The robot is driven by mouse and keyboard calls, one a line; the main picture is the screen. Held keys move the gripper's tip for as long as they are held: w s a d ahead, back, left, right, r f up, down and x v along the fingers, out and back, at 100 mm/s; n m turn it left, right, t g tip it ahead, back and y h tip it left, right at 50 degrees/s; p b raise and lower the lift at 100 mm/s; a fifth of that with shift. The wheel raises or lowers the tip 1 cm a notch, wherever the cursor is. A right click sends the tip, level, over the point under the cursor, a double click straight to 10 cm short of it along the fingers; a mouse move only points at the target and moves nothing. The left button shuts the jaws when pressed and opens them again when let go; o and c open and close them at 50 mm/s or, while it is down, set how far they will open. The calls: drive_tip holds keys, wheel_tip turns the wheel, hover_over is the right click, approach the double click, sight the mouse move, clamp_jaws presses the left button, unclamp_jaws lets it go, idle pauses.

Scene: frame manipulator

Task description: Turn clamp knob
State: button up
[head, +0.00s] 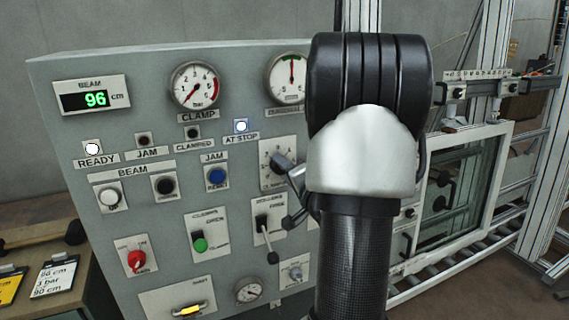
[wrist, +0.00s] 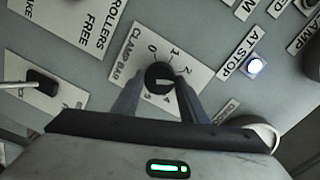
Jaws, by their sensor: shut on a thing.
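My gripper (wrist: 158,90) is shut on the knob, one finger on each side in the wrist view. A pale mark shows on the knob, but its exact setting is hard to read. In the head view my gripper (head: 286,168) reaches the dial plate (head: 270,148) and covers most of the knob. The clamp gauge (head: 195,86) has its red needle pointing down-left, near zero.
The READY lamp (head: 92,149) and AT STOP lamp (head: 241,126) are lit white; the CLAMPED lamp (head: 193,132) is dark. The beam display (head: 91,98) reads 96 cm. A roller lever (head: 266,235) sticks out just below my gripper. A windowed frame (head: 455,190) stands right.

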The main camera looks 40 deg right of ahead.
drive_tip(key=m+p, duration=0.3)
drive_tip(key=m, duration=0.2)
drive_tip(key=shift+d+r+y, duration=0.1)
drive_tip(key=shift+r+y, duration=0.05)
drive_tip(key=shift+y, duration=0.15)
drive_tip(key=shift+m, duration=0.3)
drive_tip(key=o, duration=1)
drive_tip(key=shift+o, duration=0.2)
drive_tip(key=f+b+v, duration=0.1)
drive_tip(key=b+v, duration=1.1)
drive_tip(key=v, duration=0.5)
drive_tip(key=shift+s+r, duration=0.2)
